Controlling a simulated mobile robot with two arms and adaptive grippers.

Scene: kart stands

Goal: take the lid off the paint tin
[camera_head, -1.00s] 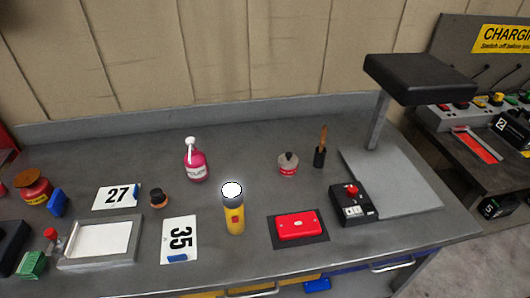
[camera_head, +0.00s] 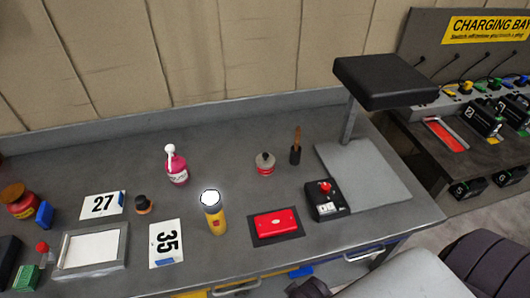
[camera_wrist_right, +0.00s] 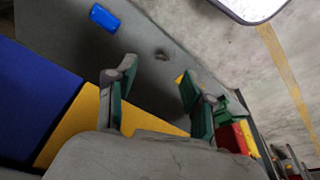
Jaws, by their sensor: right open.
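I cannot tell for certain which container is the paint tin. A small grey tin with a red band and a dark knob on top (camera_head: 264,164) stands upright at the back middle of the bench. A red round container with a brownish lid (camera_head: 19,202) stands at the far left, and its lid is on. My right gripper (camera_wrist_right: 155,85) is open in the right wrist view, with nothing between its fingers. It is near blue and yellow panels, away from both containers. In the head view my right arm shows at the lower right. My left gripper is not in view.
The grey bench (camera_head: 330,245) also holds a pink bottle (camera_head: 177,168), a yellow torch (camera_head: 215,215), a red box (camera_head: 275,223), a black box with a red button (camera_head: 326,200) and a brush in a holder (camera_head: 296,150). A black-topped stand (camera_head: 400,82) overhangs the right end.

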